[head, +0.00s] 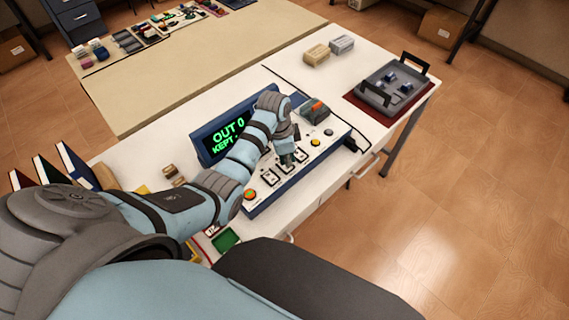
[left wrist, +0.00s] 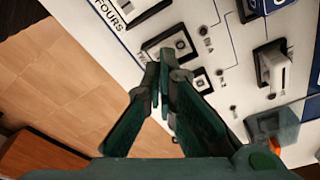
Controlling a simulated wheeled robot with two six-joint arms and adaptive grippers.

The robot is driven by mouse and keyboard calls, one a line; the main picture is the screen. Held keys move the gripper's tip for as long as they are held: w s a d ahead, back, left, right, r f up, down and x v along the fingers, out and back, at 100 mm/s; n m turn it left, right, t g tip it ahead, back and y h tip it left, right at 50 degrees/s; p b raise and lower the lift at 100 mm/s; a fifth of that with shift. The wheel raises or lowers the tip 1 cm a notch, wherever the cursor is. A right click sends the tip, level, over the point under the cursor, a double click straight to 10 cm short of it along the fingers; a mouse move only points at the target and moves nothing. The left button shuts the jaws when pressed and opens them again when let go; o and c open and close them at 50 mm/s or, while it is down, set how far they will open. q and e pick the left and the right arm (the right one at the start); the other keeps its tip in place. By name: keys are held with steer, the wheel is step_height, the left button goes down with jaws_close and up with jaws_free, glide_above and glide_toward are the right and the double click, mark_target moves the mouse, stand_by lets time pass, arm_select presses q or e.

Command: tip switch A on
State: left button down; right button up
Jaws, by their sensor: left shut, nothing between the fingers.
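The switch panel (head: 257,201) is a blue box with a white top on the table. Its upright display (head: 228,132) shows green text, "OUT 0" and "KEPT" with a partly hidden end. Several framed switches sit on the top, one of them a framed switch near the display side (head: 268,177). I cannot read which is switch A. My left gripper (head: 288,158) is shut and empty, low over the panel among the switches. In the left wrist view its fingertips (left wrist: 162,78) are beside a framed switch (left wrist: 176,48); contact is unclear. My arm hides part of the panel.
A grey box with an orange top part (head: 315,110) stands by the panel's far end. A grey tray with black handles (head: 391,85) lies on a red mat at the back right. Upright books (head: 60,165) stand left.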

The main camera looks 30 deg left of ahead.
arm_select(q)
steer(key=shift+f+b, duration=0.55)
steer(key=shift+f, duration=0.3)
stand_by(0.4)
steer(key=shift+r, duration=0.1)
step_height(320, 180, up, 3)
steer(key=p, duration=0.3)
steer(key=shift+w+r, duration=0.1)
steer(key=shift+r, duration=1.85)
